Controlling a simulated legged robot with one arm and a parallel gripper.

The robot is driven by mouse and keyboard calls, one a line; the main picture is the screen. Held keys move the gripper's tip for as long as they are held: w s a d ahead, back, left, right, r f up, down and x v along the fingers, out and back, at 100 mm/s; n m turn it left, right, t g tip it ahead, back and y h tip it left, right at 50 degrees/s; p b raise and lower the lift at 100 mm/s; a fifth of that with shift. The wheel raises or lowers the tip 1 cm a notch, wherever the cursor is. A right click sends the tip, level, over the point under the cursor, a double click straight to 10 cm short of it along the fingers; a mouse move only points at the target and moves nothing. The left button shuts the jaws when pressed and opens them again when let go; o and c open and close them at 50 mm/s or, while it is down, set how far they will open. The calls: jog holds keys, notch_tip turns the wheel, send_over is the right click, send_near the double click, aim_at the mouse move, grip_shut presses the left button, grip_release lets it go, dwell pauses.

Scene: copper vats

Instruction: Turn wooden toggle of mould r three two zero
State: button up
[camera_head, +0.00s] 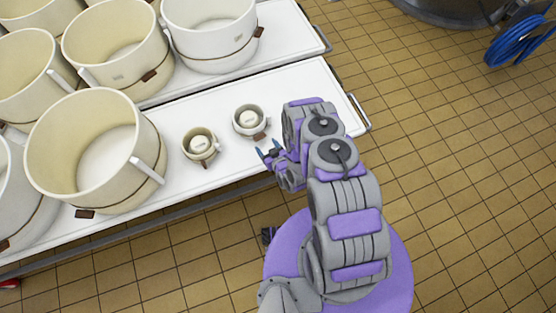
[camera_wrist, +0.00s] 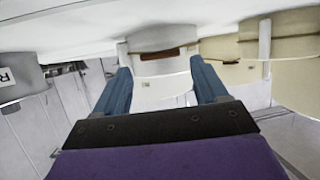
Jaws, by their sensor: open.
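Two small moulds stand on the white table, one cream (camera_head: 201,146) and one white (camera_head: 250,122). Each has a brown wooden toggle low on its near side; the white mould's toggle (camera_head: 260,135) is closest to my gripper (camera_head: 267,154). My gripper is open and empty, just in front of and apart from the white mould. In the wrist view, which looks upside down, a white mould (camera_wrist: 162,88) and its brown toggle (camera_wrist: 163,54) show beyond and between my blue fingers (camera_wrist: 160,92). No mould number is legible; only part of a label with "R" (camera_wrist: 5,77) shows at the left edge.
Several large cream and white moulds (camera_head: 90,150) crowd the left of the white table (camera_head: 310,88) and a second table behind. The tiled floor at right is clear, with a coiled blue hose (camera_head: 518,42) at the upper right.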

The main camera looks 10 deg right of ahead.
jog(key=p+v, duration=0.1)
jog(key=v, duration=1)
jog(key=shift+s, duration=0.15)
dwell(0.3)
